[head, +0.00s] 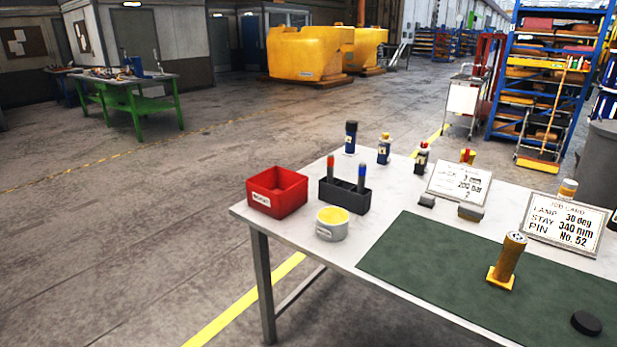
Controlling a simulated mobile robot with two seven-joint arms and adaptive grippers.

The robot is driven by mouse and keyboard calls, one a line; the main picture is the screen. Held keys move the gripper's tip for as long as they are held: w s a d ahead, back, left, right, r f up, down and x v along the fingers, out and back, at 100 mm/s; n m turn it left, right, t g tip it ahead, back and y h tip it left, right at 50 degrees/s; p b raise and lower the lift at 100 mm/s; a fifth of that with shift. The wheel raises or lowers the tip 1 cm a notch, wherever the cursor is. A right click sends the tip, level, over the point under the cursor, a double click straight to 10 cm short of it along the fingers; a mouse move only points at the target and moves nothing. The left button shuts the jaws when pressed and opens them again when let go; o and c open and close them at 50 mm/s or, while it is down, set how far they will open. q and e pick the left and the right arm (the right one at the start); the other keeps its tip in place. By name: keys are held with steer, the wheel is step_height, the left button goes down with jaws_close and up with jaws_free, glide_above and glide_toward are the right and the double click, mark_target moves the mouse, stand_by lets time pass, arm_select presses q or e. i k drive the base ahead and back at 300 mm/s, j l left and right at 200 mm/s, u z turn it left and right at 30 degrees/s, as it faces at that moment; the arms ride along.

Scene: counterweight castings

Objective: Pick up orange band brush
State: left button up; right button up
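I cannot make out for certain a brush with an orange band. A small red-and-yellow item (467,156) stands at the table's back, partly hidden by another card. A dark holder (345,195) carries a red-topped (330,168) and a blue-topped (362,176) upright item. Neither of my grippers is in view.
The white table (285,236) bears a green mat (425,262), a red bin (277,191), a yellow-topped tub (332,224), a brown cylinder (510,258) on a yellow base, a black disc (586,323), several bottles and two cards. Open floor lies left. A broom (538,163) leans on the blue rack.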

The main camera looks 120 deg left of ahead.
mark_target(330, 157)
steer(key=u, duration=3.75)
steer(key=i, duration=0.05)
